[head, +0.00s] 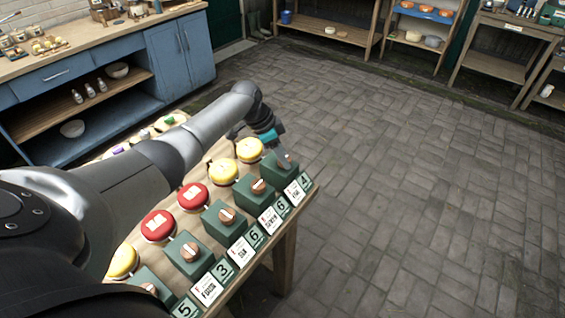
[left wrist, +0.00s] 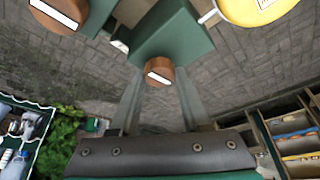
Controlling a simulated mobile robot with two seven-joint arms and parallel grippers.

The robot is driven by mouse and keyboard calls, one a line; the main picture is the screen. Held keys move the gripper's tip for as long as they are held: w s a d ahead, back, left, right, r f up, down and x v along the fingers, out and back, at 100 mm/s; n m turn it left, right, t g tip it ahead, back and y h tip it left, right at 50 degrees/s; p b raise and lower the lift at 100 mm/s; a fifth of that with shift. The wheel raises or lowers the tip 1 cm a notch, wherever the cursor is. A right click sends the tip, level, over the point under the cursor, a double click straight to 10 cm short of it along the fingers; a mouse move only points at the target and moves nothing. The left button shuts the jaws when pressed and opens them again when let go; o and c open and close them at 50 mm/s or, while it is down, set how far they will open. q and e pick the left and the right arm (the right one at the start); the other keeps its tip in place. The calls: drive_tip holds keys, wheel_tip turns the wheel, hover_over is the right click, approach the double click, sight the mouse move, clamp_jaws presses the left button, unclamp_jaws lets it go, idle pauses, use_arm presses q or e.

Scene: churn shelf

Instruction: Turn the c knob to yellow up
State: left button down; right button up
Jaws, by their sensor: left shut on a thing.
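A row of copper knobs with white marker lines sits on green boxes along the tilted board. My left gripper (head: 281,154) reaches over the board to the far-end knob (head: 289,164). In the left wrist view its two fingers (left wrist: 160,88) are on either side of that copper knob (left wrist: 159,66), shut on it. The knob's white line shows between the fingers. Yellow discs (head: 250,149) and red discs (head: 194,196) stand behind the boxes. Which knob is c cannot be read from the small labels. My right gripper is not in view.
White label cards (head: 270,219) and green number plates (head: 256,237) line the board's front edge. My left arm covers part of the board. A blue cabinet (head: 181,53) stands at the back left, and shelves (head: 420,25) stand at the back. The brick floor to the right is clear.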

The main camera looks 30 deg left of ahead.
use_arm(q)
drive_tip(key=shift+m+b, duration=0.55)
drive_tip(key=shift+m, duration=0.05)
drive_tip(key=shift+g, duration=0.3)
drive_tip(key=shift+c, duration=1.8)
unclamp_jaws()
drive_tip(key=p+v, duration=0.1)
drive_tip(key=v, duration=1.4)
drive_tip(key=shift+a, duration=0.25)
